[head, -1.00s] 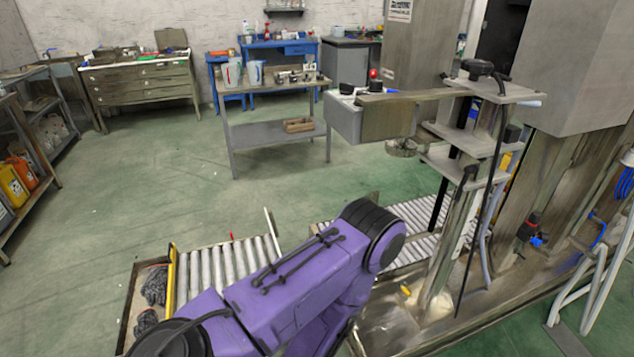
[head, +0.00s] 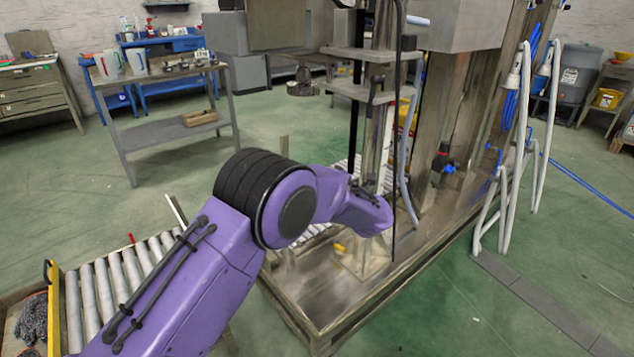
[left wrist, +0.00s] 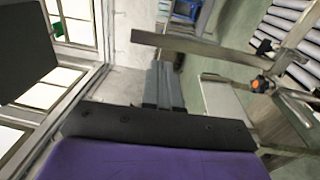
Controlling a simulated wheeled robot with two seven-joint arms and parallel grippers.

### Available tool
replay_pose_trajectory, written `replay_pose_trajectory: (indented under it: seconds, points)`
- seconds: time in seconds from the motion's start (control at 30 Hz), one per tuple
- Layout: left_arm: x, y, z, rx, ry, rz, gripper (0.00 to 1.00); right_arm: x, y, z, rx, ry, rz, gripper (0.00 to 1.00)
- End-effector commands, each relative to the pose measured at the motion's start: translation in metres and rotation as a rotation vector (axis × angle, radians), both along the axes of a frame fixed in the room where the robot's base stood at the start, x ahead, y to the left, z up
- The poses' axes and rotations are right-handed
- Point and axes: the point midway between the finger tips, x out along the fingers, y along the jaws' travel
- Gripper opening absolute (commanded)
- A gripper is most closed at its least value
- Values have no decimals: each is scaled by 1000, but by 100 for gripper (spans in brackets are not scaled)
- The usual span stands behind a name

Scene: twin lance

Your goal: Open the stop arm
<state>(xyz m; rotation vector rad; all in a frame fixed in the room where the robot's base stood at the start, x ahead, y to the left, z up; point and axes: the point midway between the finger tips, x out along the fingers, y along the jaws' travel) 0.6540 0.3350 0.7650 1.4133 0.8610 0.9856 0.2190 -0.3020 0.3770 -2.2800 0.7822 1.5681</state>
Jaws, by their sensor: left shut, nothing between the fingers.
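In the left wrist view a long, flat, brown-grey bar (left wrist: 200,46) crosses the upper middle; it may be the stop arm, but I cannot tell for sure. My left gripper (left wrist: 160,68) is shut and empty, its grey fingers pointing up the picture just below the bar. I cannot tell whether they touch it. In the head view my purple left arm reaches towards the machine frame (head: 375,52), and its gripper is hidden. No stop arm can be made out clearly there. My right gripper is in neither view.
A roller conveyor (head: 110,285) lies at the lower left, with more rollers beyond my arm. A metal tray base (head: 335,300) lies under the machine. A knob (left wrist: 262,84) sits right of the bar. Green floor is open at right.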

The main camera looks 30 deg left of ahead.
Motion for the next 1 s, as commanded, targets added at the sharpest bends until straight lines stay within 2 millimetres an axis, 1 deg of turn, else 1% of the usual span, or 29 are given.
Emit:
replay_pose_trajectory:
  seconds: [0.03, 0.2, 0.3, 0.4, 0.57, 0.87, 0.93, 1.0]
  points:
    - [4, 11, -1, -1, 0, 2, 0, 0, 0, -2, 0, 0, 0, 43]
    - [18, 45, 2, -1, 1, 1, 0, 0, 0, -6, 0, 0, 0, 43]
    - [25, 63, 4, 0, 1, 0, 0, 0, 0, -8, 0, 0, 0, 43]
    - [31, 75, 5, 1, 2, -2, 0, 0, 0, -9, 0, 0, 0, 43]
    - [35, 85, 7, 2, 2, -2, 0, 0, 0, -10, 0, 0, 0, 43]
    - [35, 86, 7, 1, 3, -3, 0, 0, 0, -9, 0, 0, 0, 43]
    - [37, 90, 11, -15, 10, -2, 0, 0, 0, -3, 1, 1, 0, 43]
    - [41, 100, 16, -59, 25, 1, 0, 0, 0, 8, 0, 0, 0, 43]
